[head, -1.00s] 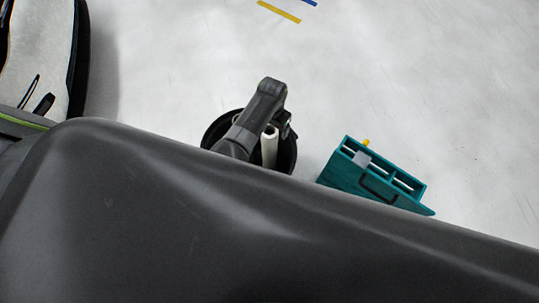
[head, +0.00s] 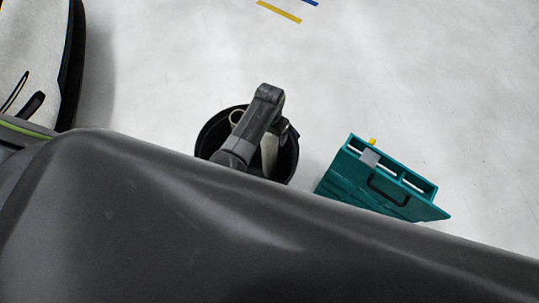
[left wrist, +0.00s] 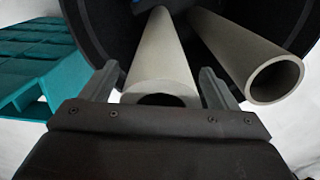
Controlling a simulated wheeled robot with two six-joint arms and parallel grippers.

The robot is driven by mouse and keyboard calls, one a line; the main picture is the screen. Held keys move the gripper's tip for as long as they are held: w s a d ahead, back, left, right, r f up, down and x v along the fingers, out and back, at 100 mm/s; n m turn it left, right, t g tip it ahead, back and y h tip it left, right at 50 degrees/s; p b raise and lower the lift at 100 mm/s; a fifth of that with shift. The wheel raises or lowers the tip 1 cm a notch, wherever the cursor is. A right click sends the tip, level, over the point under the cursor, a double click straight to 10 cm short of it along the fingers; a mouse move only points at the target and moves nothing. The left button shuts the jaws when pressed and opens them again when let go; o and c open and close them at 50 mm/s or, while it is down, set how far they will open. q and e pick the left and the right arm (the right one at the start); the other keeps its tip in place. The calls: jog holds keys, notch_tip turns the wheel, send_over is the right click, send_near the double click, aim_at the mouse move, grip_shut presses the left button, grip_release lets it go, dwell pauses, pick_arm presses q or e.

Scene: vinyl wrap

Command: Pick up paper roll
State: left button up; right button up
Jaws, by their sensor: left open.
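Two light grey, hollow paper rolls stand tilted in a round black bin (head: 207,136). In the left wrist view one roll (left wrist: 158,50) runs between the two fingers of my left gripper (left wrist: 159,78), its open end close to the gripper's base. The gripper is open, with a finger on each side of this roll; I cannot tell whether either touches it. The other roll (left wrist: 240,52) leans to the right, outside the fingers. In the head view a roll (head: 268,152) shows beside my arm, and another roll's end (head: 235,116) shows behind it. My right gripper is out of view.
A teal box (head: 345,178) with a black handle stands on the floor right of the bin. It also shows at left in the left wrist view (left wrist: 32,65). A white and black object (head: 35,60) is at upper left.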

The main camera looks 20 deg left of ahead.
pick_arm(q)
jog(key=shift+r, duration=0.1)
jog(key=c, duration=1.6)
jog(key=shift+o, duration=0.2)
jog(key=shift+r, duration=0.15)
